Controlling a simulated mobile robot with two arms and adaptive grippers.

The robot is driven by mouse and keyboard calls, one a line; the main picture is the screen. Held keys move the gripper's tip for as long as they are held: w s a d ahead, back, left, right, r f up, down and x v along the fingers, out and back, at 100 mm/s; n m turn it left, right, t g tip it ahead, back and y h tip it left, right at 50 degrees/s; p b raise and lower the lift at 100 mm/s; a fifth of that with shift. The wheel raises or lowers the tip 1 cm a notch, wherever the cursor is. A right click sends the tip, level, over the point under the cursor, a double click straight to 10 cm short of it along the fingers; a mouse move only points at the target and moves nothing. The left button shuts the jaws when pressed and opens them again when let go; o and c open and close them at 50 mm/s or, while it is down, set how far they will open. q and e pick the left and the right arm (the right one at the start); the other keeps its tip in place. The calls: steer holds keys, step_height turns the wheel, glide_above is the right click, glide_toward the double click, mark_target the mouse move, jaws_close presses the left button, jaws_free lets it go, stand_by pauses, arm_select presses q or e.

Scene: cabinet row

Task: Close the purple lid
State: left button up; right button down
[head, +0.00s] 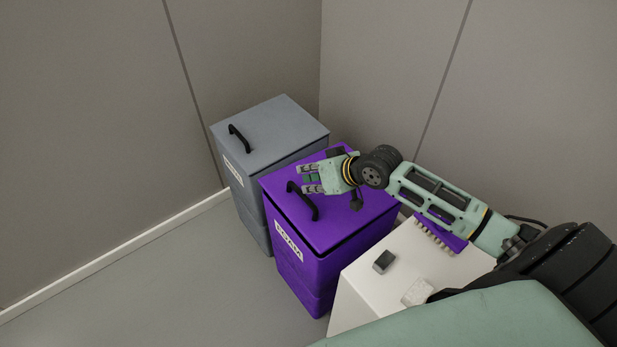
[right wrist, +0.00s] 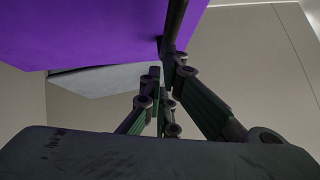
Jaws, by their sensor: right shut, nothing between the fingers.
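The purple lid (head: 333,225) lies on top of the purple bin (head: 322,272), which has a white label on its front. It looks flat or nearly so, with a dark seam under its front right edge. I cannot tell whether it is fully down. A black handle (head: 303,201) stands on the lid near its left side. My right gripper (head: 308,179) is over the lid, close to the handle, shut and empty. Contact with the lid cannot be told. The right wrist view shows the fingers (right wrist: 158,105) beside a purple surface (right wrist: 85,30). My left gripper is not in view.
A grey bin with a grey lid (head: 265,130) and black handle stands behind left. A white cabinet (head: 370,298) to the right carries a small dark block (head: 384,261) and a purple brush-like thing (head: 445,235). Walls close in behind; the floor at left is clear.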

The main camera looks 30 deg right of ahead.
steer(key=shift+f, duration=0.1)
steer(key=f, duration=0.1)
steer(key=a+f, duration=0.1)
steer(key=f+p, duration=0.1)
steer(key=shift+s+a+f, duration=0.1)
steer(key=shift+a+f, duration=0.05)
steer(key=shift+a, duration=0.15)
steer(key=shift+d, duration=0.1)
steer(key=shift+s+d+r, duration=0.1)
steer(key=shift+s+r, duration=0.05)
steer(key=shift+r, duration=0.05)
steer(key=v, duration=1.1)
steer(key=shift+r, duration=0.3)
